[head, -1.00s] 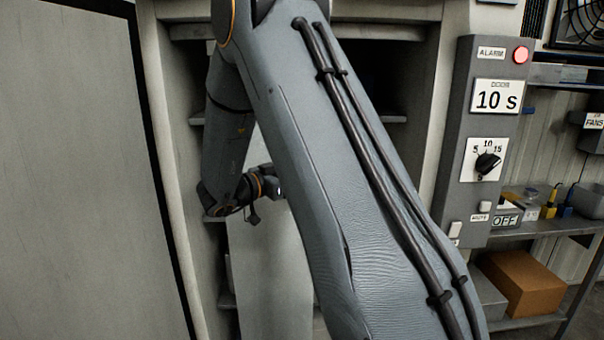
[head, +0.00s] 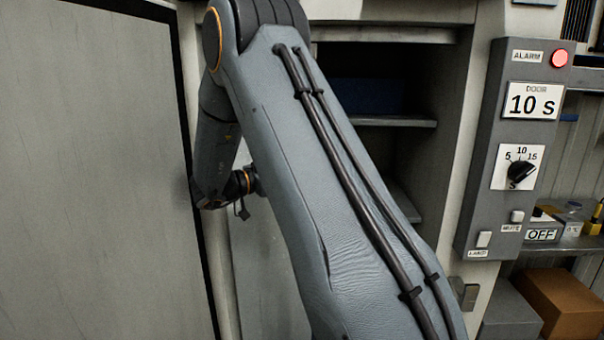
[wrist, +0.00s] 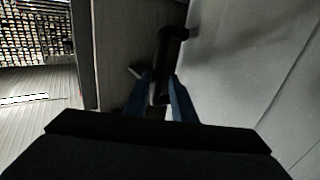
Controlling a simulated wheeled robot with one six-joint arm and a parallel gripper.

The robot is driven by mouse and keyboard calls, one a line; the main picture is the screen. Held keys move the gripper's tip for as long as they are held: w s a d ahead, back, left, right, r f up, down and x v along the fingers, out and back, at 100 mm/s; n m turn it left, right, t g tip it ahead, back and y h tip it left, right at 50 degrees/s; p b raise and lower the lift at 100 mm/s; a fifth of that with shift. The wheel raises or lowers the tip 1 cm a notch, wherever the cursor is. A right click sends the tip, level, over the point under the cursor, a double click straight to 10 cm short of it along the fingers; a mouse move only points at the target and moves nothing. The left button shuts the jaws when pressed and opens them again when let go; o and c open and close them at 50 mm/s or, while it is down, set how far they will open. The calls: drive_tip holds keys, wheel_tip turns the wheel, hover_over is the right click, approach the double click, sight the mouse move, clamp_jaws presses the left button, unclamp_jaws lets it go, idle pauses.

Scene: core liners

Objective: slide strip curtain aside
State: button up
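A pale grey hanging panel, which appears to be the strip curtain (head: 265,275), shows behind my arm at the left of the cabinet opening. No separate strips can be made out. My gripper (wrist: 161,88) has its two blue fingers close on either side of a dark upright handle (wrist: 173,38). It appears shut on this handle, beside a grey panel surface (wrist: 245,75) in the wrist view. In the head view, my wrist is at the left edge of the opening and my arm hides the fingertips and much of the curtain.
The cabinet's shelves (head: 390,122) show in the open right part, with a dark blue thing (head: 365,95) above. A large grey door (head: 90,170) fills the left. A control box (head: 515,150) with a lit red alarm lamp (head: 559,58) and cardboard box (head: 565,302) are right.

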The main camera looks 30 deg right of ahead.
drive_tip(key=shift+o, duration=0.9)
drive_tip(key=shift+a, duration=0.1)
wheel_tip(320, 180, up, 10)
drive_tip(key=b, duration=0.2)
drive_tip(key=shift+s+d, duration=0.15)
drive_tip(key=shift+d, duration=0.05)
